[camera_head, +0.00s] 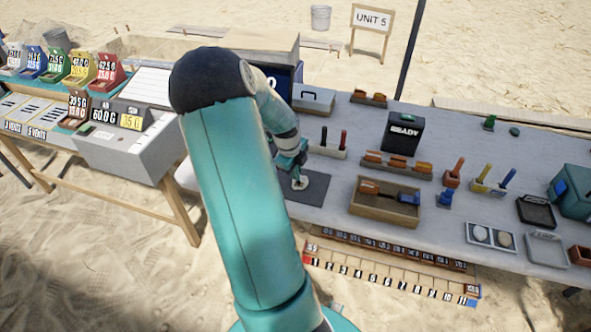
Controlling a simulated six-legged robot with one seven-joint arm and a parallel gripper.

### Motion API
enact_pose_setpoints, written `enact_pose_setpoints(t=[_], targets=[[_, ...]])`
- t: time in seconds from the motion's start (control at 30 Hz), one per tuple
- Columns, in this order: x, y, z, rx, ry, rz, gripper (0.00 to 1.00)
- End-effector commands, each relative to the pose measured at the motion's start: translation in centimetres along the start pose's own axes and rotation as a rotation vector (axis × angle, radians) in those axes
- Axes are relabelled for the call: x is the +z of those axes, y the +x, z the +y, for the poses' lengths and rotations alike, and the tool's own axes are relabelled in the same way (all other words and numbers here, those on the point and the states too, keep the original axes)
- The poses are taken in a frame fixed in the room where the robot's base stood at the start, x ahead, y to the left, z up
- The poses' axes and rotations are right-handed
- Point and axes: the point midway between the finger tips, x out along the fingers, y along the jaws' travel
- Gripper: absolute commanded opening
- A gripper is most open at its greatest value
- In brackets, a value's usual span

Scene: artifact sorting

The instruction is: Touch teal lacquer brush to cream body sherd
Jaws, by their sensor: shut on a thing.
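My gripper (297,176) points down over a dark mat (313,195) on the grey table. It is shut on a small slim thing, which looks like the teal lacquer brush; my teal arm partly hides it, and its outline is hard to separate from the gripper. A small pale piece, seemingly the cream body sherd (300,184), lies on the mat right below the gripper. I cannot tell whether the brush tip touches the sherd or is just above it.
A white holder (328,152) with a dark and a red handle stands behind the mat. A wooden tray (384,210) stands to the right, with a black READY box (403,133) behind it. A grey scale (125,140) is on the left table.

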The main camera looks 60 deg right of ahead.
Motion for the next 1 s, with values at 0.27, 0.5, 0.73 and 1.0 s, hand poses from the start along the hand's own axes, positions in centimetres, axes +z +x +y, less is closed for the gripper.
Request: enact_pose_setpoints(t=[0.27, 0.5, 0.73, 1.0], targets=[[0.0, -1.4, -0.3, 0.0, 0.001, -0.001, 0.0], [-0.1, -2.7, -0.5, 0.0, 0.0, -0.001, 0.0], [-0.2, -3.9, -0.8, 0.0, 0.0, 0.0, 0.0], [-0.2, -5.4, -1.1, 0.0, 0.001, -0.001, 0.0]])
